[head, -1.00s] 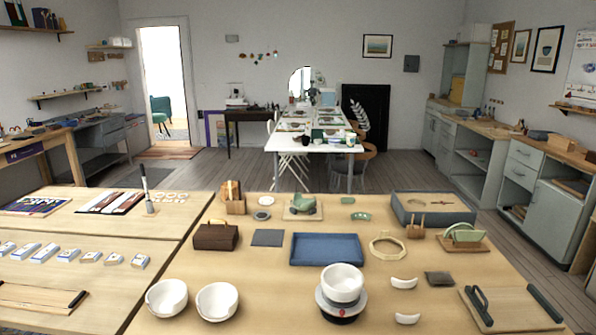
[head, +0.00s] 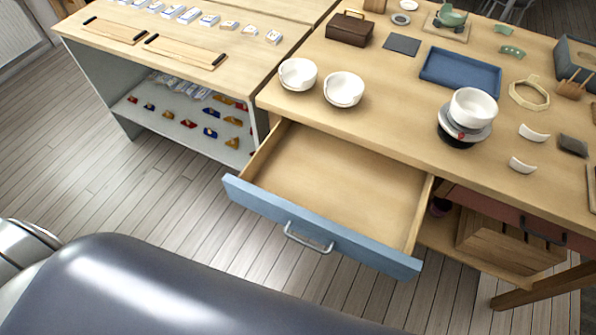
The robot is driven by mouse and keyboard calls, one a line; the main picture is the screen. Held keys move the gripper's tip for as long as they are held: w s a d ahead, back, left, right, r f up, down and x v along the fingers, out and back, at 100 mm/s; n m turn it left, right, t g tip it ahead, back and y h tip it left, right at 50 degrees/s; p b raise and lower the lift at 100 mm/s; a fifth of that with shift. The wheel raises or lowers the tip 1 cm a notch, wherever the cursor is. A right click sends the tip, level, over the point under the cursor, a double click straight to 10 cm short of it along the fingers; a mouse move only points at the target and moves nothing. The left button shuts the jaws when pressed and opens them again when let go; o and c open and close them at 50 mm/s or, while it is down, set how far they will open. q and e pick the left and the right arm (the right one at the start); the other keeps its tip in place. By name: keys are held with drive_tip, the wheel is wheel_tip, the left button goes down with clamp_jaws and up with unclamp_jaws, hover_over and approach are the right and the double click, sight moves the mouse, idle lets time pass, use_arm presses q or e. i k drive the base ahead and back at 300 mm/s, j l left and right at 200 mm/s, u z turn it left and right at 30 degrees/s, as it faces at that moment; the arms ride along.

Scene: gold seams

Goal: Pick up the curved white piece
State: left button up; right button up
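Two curved white pieces lie on the wooden table (head: 400,130) at the right, in front of the octagonal ring. One curved white piece (head: 533,133) is farther back, and the other curved white piece (head: 522,165) is nearer the front edge. They lie apart from each other, right of a white bowl (head: 473,107) on a dark round stand. Neither of my grippers is in view.
An open, empty drawer (head: 330,190) with a blue front juts from the table toward me. Two white bowls (head: 298,74) (head: 344,89) stand near the table edge. A blue tray (head: 460,73), an octagonal ring (head: 529,93) and a dark pad (head: 573,146) are nearby.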

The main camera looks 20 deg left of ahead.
sight(520, 166)
drive_tip(key=j+u, duration=0.2)
drive_tip(key=z, duration=1.3)
